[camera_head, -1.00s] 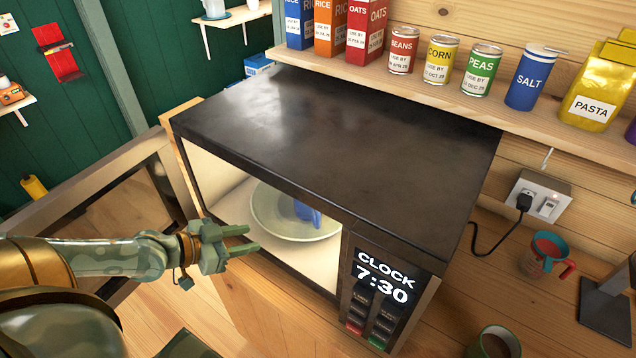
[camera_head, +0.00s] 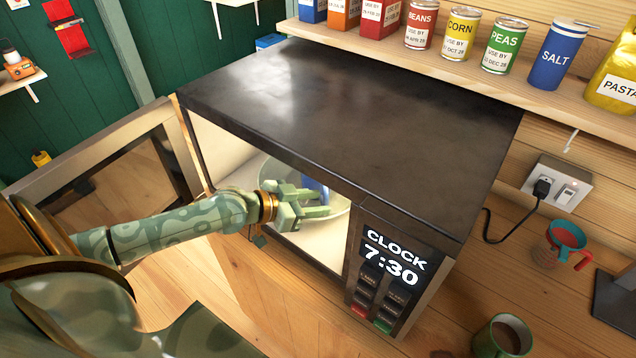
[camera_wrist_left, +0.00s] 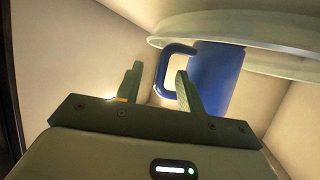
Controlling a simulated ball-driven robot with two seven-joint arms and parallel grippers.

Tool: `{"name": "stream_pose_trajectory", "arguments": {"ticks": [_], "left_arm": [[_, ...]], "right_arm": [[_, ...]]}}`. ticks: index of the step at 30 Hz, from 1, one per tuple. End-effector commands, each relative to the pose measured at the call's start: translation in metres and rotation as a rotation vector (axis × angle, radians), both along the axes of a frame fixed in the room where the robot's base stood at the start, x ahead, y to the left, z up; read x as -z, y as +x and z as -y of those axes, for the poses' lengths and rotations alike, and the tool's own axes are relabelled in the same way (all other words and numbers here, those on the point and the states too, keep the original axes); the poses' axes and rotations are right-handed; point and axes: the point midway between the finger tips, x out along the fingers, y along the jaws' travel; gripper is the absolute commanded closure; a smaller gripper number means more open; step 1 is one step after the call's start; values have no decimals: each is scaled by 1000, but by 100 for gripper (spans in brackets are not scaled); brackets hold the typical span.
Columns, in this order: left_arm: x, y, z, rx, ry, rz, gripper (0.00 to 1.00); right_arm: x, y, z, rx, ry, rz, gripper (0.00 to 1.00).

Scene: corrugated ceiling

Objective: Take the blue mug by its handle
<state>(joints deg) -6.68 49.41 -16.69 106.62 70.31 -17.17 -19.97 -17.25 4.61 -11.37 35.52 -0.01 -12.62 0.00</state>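The blue mug (camera_head: 315,187) stands on the pale turntable plate (camera_head: 268,172) inside the open microwave (camera_head: 350,130). The microwave's top and my left gripper hide much of it. My left gripper (camera_head: 318,203) is open and reaches through the microwave's front opening, close to the mug. In the left wrist view the mug (camera_wrist_left: 218,75) shows its looped handle on its left side. The handle's outer bar lies between the two open fingers (camera_wrist_left: 160,70) in that picture. The right finger overlaps the mug's side; I cannot tell whether it touches. My right gripper is not in view.
The open microwave door (camera_head: 115,180) stands left of the opening, near my left arm. A shelf (camera_head: 450,80) with cans and boxes runs above and behind.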

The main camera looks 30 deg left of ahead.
Motion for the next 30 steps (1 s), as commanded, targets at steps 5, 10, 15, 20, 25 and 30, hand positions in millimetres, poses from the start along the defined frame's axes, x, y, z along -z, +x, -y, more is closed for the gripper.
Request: {"name": "stream_pose_trajectory", "arguments": {"ticks": [5, 10, 15, 20, 25, 30], "left_arm": [[8, 26, 11, -2, -4, 2, 62], [12, 31, 14, 0, 0, 0, 62], [12, 30, 14, 0, 0, 0, 73], [12, 30, 14, 0, 0, 0, 100], [10, 31, 14, -1, 0, 3, 100], [10, 30, 14, -1, 0, 3, 100]], "right_arm": [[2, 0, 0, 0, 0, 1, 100], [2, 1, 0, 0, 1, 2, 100], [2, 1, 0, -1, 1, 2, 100], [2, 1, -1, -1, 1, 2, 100], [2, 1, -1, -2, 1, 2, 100], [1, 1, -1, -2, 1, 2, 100]]}}
